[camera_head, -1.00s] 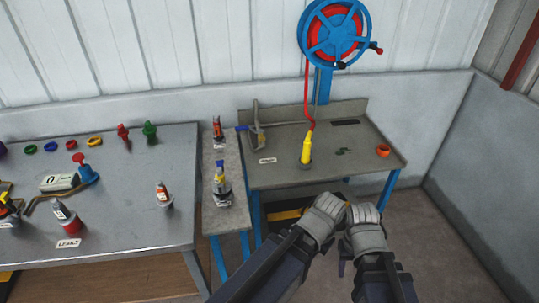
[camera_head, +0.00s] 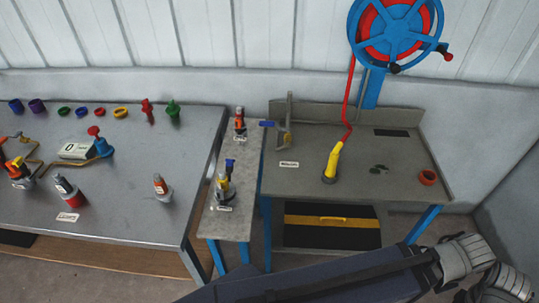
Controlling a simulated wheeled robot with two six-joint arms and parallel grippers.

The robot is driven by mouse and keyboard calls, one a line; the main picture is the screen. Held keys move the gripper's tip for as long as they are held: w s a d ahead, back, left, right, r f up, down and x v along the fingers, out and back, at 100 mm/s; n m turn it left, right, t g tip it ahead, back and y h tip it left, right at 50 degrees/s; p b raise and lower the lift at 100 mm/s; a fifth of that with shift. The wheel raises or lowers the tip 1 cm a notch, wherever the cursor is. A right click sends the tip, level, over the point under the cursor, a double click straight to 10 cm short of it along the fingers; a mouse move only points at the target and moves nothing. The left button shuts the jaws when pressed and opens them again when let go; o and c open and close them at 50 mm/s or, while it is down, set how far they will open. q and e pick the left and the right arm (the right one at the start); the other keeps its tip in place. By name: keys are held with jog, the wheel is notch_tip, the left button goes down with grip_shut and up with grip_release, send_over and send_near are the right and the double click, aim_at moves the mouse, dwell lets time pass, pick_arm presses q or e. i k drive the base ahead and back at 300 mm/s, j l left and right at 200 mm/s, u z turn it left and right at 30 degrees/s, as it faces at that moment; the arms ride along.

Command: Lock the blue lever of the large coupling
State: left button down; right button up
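A coupling with a yellow and grey body (camera_head: 222,187) stands upright in a holder on the narrow side table. Its blue lever (camera_head: 230,165) points up; I cannot tell whether it is latched. A smaller orange-red coupling (camera_head: 240,123) stands farther back on the same table. My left arm (camera_head: 350,275) crosses the bottom right, with its grey wrist (camera_head: 463,256) well to the right of the yellow coupling. Neither gripper's fingers show, and both are far from the coupling.
A red hose runs up to the wall reel (camera_head: 395,30). The left table (camera_head: 120,200) carries several bottles and fittings.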

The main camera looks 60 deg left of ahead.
aim_at(229, 164)
jog(key=i+z, duration=0.2)
jog(key=i, duration=0.45)
jog(key=i+z, duration=0.25)
jog(key=i, duration=0.9)
jog(key=u, duration=4.3)
jog(key=j+z, duration=0.15)
jog(key=z, duration=0.25)
jog(key=j+z, duration=0.15)
jog(key=z, duration=0.2)
